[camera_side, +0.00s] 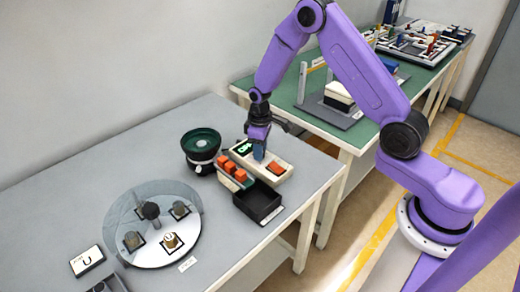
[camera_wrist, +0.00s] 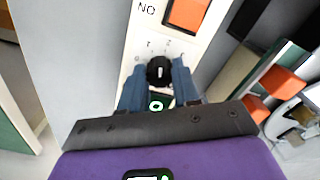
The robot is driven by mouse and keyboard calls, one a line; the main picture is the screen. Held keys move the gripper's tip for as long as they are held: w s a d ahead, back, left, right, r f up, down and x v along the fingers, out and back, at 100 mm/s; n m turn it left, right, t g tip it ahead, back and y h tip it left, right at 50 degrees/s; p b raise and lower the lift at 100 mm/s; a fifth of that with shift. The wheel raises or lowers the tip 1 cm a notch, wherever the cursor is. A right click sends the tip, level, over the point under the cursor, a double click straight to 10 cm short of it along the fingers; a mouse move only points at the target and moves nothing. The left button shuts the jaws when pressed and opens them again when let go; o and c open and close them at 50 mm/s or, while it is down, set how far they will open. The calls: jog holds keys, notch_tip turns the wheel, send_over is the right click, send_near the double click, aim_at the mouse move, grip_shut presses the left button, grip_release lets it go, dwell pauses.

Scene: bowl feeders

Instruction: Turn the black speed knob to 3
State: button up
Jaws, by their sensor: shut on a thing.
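The black speed knob (camera_wrist: 160,69) sits on the face of the cream control box (camera_side: 266,177), with small printed marks around it. In the wrist view the blue fingers of my gripper (camera_wrist: 159,82) stand on either side of the knob and are shut on it. In the side view my gripper (camera_side: 259,153) points down onto the box and hides the knob. A small white mark shows on the knob; the number it points to is too small to read. A green-lit display (camera_side: 243,147) is at one end of the box, partly hidden in the wrist view.
An orange switch (camera_side: 277,168) is on the same box. Beside the box are a row of orange blocks (camera_side: 230,167), a black tray (camera_side: 250,207) and a round feeder bowl (camera_side: 201,142). A clear-covered disc (camera_side: 160,254) stands front left. Grey table is free between them.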

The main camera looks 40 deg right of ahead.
jog(key=m, duration=0.6)
jog(key=shift+m, duration=0.3)
jog(key=m, duration=0.5)
jog(key=shift+m, duration=0.4)
jog(key=o, duration=1.1)
jog(key=shift+c, duration=0.2)
jog(key=shift+r, duration=0.1)
notch_tip(320, 180, up, 17)
jog(key=shift+r, duration=0.15)
